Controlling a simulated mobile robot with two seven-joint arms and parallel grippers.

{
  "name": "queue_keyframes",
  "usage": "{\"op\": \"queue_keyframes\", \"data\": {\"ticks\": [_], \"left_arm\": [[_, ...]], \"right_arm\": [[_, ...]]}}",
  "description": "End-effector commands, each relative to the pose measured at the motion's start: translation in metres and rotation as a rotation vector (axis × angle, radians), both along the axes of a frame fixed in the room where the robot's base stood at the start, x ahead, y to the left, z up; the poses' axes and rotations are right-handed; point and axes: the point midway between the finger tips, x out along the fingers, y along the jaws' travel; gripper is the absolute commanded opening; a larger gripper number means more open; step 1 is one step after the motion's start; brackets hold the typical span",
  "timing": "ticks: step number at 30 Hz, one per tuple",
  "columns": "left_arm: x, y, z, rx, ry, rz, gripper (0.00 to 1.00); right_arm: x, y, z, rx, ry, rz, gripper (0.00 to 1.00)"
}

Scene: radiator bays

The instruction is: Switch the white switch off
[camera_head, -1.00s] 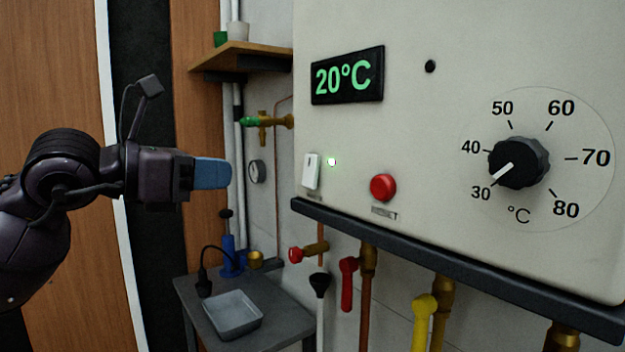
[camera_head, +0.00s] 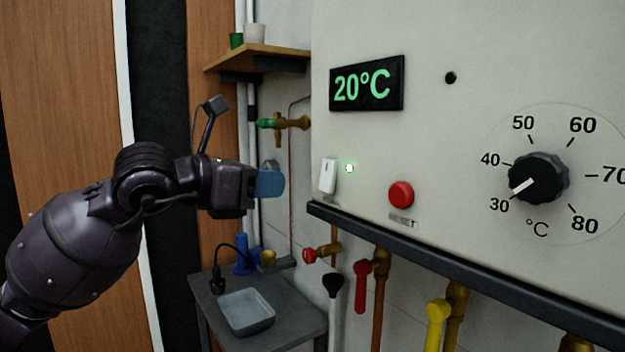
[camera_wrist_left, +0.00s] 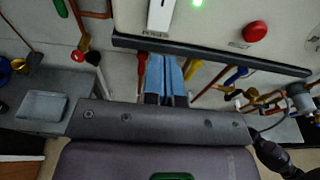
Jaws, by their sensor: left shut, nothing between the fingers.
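The white switch (camera_head: 328,176) is on the lower left of the pale boiler panel. A green light (camera_head: 349,168) glows just to its right. The switch also shows at the top of the left wrist view (camera_wrist_left: 161,14), with the lit green light beside it. My left gripper (camera_head: 270,182) has blue fingertips and is shut and empty. In the head view it is left of the switch, with a gap between them. In the left wrist view its fingers (camera_wrist_left: 166,76) point toward the panel's lower edge, below the switch. My right gripper is not in view.
A dark ledge (camera_head: 450,262) runs under the panel, with pipes and coloured valve handles below. A red button (camera_head: 401,194), a dial (camera_head: 538,180) and a 20°C display (camera_head: 367,84) are on the panel. A wooden shelf (camera_head: 258,57) is behind; a grey tray (camera_head: 247,312) is on a low table.

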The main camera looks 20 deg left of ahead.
Motion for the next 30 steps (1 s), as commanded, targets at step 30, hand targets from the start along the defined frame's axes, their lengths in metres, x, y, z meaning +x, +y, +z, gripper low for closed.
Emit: {"op": "queue_keyframes", "data": {"ticks": [30], "left_arm": [[0.061,-0.048,-0.013,-0.001,-0.001,-0.001,0.0]], "right_arm": [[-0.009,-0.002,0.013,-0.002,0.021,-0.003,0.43]]}}
